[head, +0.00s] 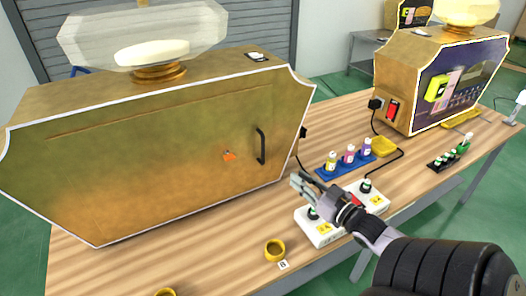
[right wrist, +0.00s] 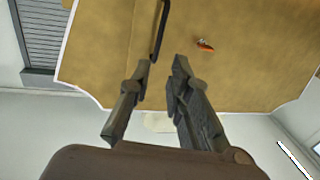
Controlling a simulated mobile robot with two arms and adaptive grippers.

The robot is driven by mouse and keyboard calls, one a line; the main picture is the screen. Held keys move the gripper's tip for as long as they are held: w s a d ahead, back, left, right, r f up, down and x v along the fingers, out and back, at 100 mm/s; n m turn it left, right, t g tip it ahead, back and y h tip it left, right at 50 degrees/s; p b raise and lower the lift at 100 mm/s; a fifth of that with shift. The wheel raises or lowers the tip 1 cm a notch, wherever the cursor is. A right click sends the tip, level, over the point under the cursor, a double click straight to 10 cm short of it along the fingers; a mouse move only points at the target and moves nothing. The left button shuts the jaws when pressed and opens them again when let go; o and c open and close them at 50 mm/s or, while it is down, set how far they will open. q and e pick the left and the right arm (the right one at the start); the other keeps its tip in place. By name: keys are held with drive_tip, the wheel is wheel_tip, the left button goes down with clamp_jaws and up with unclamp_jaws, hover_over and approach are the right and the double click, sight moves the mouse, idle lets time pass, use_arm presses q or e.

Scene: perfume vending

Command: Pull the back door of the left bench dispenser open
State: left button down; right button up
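The left bench dispenser (head: 60,125) is a large brass-coloured box with white edges on the wooden bench. Its back door (head: 150,165) faces me and looks shut. A black vertical bar handle (head: 262,146) sits near the door's right side, with a small orange mark left of it. My right gripper (head: 298,184) is right of and below the handle in the head view. In the right wrist view its two fingers (right wrist: 160,65) are apart with nothing between them, and the black handle (right wrist: 161,30) is just beyond the left fingertip. I cannot tell whether they touch. My left gripper is not in view.
Right of the dispenser stand a blue tray (head: 327,172) of small bottles and a white power strip (head: 318,235). A second dispenser (head: 395,75) stands at the back right.

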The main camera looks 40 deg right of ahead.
sight(263, 161)
drive_tip(key=w, duration=1.1)
drive_tip(key=w+p, duration=0.1)
drive_tip(key=w, duration=0.5)
drive_tip(key=shift+w+d, duration=0.15)
drive_tip(key=shift+d, duration=0.15)
drive_tip(key=shift+c, duration=0.6)
clamp_jaws()
